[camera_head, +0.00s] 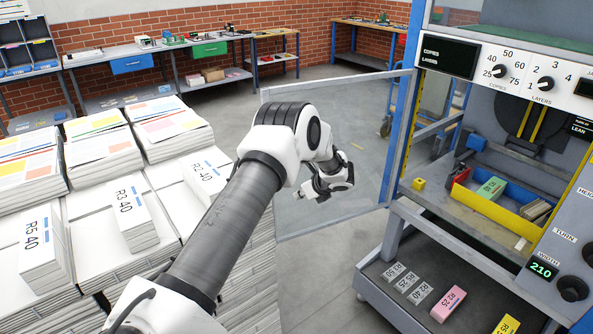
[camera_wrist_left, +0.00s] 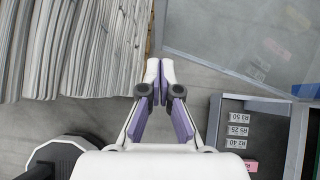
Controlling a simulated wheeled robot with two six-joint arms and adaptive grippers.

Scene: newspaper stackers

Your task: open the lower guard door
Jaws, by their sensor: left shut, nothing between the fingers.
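The guard door (camera_head: 362,200) is a clear panel in a thin grey frame. In the head view it stands swung out to the left from the machine's blue post, leaving the bay beside it open. Part of it is hidden by my left arm. In the left wrist view the clear panel (camera_wrist_left: 240,45) fills the upper right. My left gripper (camera_head: 301,194) is in front of the panel in the head view; its fingers (camera_wrist_left: 160,68) are together and empty in the wrist view, apart from the panel's edge. My right gripper is out of view.
The stacker machine (camera_head: 449,57) stands at the right, with a blue and yellow tray (camera_head: 515,217) in its bay and labelled blocks (camera_head: 407,283) on its lower shelf. Paper stacks (camera_head: 110,215) crowd the left. Benches (camera_head: 150,50) line the brick wall. Open floor lies beyond the door.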

